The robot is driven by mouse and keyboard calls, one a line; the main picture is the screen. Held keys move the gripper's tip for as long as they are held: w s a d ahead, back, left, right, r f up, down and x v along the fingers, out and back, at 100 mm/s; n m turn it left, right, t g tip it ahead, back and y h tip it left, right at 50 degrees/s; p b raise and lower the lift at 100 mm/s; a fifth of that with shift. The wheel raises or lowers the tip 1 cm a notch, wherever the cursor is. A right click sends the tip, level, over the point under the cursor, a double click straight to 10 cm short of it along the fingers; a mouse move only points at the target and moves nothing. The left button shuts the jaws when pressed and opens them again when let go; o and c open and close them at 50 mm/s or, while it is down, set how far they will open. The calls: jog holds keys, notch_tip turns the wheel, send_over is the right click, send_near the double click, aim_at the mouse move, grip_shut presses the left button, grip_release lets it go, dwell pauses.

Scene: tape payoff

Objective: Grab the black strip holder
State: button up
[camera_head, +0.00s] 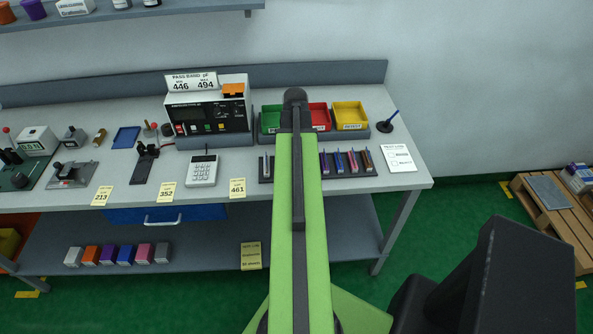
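A low dark rack (349,173) with several coloured strips standing in its slots sits near the bench's front edge, just right of my green arm. It looks like the black strip holder. A small part of a dark rack with pale strips also shows left of the arm. My arm covers the stretch between, so I cannot tell if both parts are one piece. My arm reaches out over the bench and ends in a dark rounded part. No gripper fingers show, and I cannot see any contact with the rack.
Green, red and yellow bins (350,115) stand behind the rack, with a meter (207,115) to their left. A white card (397,157) lies to the rack's right. A calculator (202,171) and yellow tags lie left. A pallet (555,215) stands on the floor at right.

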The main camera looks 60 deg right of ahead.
jog(key=shift+f, duration=0.4)
grip_shut()
jog(key=shift+r+p, duration=0.5)
jog(key=shift+p, duration=0.2)
notch_tip(320, 180, up, 4)
jog(key=p, duration=0.4)
jog(key=shift+s+d+r, duration=0.1)
jog(key=shift+s+r, duration=0.05)
jog(key=shift+r, duration=0.05)
jog(key=s+d+r+p, duration=0.5)
jog(key=s+p, duration=0.1)
jog(key=s, duration=0.4)
jog(key=shift+d+r, duration=0.15)
jog(key=shift+r, duration=0.1)
